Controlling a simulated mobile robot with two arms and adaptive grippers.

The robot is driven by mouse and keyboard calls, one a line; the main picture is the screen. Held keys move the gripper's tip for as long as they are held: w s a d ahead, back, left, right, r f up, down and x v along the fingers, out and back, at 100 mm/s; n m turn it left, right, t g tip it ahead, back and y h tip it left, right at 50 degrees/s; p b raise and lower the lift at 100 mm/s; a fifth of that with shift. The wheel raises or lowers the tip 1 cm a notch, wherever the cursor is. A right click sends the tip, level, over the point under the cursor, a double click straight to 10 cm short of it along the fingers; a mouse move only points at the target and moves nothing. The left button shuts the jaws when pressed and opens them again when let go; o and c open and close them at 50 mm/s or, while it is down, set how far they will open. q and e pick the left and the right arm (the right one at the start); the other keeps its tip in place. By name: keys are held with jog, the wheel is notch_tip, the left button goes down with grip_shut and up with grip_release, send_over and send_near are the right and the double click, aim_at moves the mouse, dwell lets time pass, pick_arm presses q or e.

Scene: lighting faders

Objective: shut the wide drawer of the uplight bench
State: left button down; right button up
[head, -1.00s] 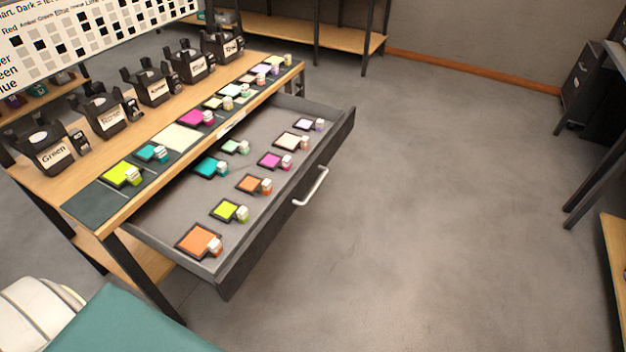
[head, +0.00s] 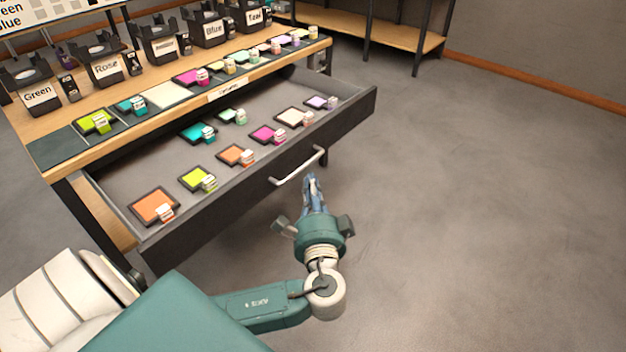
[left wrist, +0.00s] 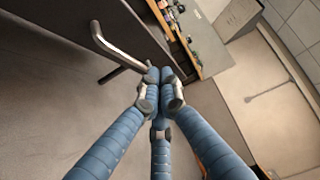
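The wide drawer (head: 215,215) of the uplight bench (head: 55,118) stands pulled well out, with its tray and dark front showing. Its pale bar handle (head: 300,167) is on the front; it also shows in the left wrist view (left wrist: 115,50). My left gripper (head: 311,178) is in front of the drawer, just below the handle's right half. In the left wrist view its blue fingers (left wrist: 161,75) meet at the tips, with nothing seen between them. The tips are close beside the handle; I cannot tell whether they touch it. My right gripper is not in view.
Several coloured squares with small blocks, such as an orange one (head: 153,205), lie in the drawer. More line the bench top, before black labelled holders (head: 108,70). A wooden shelf (head: 400,35) stands behind. The floor (head: 480,200) at the right is clear.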

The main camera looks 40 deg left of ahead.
pick_arm(q)
send_near(296, 143)
jog(key=w, duration=0.4)
jog(key=shift+s+a+b, duration=0.1)
jog(key=shift+a+b, duration=0.35)
jog(key=shift+a, duration=1.2)
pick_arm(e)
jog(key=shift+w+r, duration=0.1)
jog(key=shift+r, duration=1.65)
